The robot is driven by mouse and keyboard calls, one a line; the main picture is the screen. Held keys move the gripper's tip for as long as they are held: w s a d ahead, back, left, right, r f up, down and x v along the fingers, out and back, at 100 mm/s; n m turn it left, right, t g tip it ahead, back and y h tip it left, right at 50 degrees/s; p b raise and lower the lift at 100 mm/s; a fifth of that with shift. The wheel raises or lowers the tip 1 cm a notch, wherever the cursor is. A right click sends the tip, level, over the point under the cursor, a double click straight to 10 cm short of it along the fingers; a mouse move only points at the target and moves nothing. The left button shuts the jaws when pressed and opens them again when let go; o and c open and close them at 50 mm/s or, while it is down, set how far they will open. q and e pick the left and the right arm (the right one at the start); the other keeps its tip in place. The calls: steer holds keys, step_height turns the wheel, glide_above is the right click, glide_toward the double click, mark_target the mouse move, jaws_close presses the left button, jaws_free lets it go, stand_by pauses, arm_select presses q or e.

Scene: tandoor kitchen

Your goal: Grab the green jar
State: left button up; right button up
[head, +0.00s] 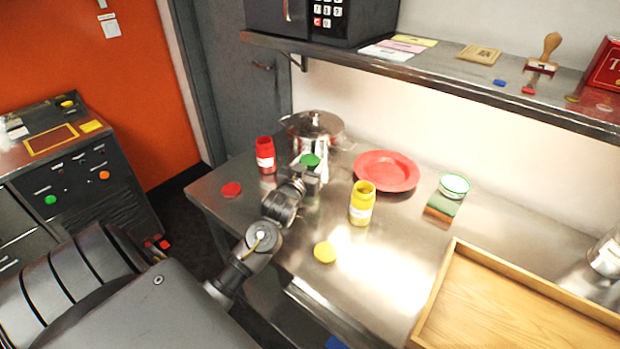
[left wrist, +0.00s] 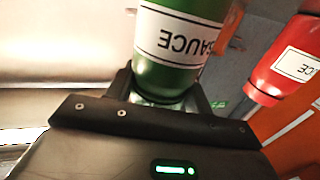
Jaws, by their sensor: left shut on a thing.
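The green jar (left wrist: 180,75) fills the middle of the left wrist view, with a white "SAUCE" label that reads upside down there. In the head view only a green part of the jar (head: 310,160) shows; my gripper hides the rest. My left gripper (head: 311,178) is shut on the green jar, with a finger on each side of it. In the head view it is over the left part of the steel table, in front of the lidded pot. My right gripper is not in view.
A red jar (head: 265,156) stands close left of my left gripper, and a steel pot (head: 315,124) behind it. A yellow jar (head: 362,204), red plate (head: 386,171) and wooden tray (head: 440,283) are to the right. Red (head: 231,189) and yellow (head: 324,252) lids lie in front.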

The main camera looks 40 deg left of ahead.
arm_select(q)
steer(key=c, duration=0.5)
steer(key=shift+r, duration=0.15)
steer(key=shift+r, duration=0.25)
step_height(320, 180, up, 3)
steer(key=shift+s+f+b, duration=0.1)
steer(key=shift+f+b, duration=0.05)
steer(key=shift+b, duration=0.55)
steer(key=s+d+r+p, duration=0.2)
steer(key=s+r, duration=0.2)
steer(key=s, duration=0.2)
steer(key=s+d+r+p, duration=0.2)
steer(key=s+r, duration=0.3)
steer(key=s, duration=0.2)
steer(key=shift+d+r+p, duration=0.25)
steer(key=shift+r+p, duration=0.05)
steer(key=shift+p, duration=0.1)
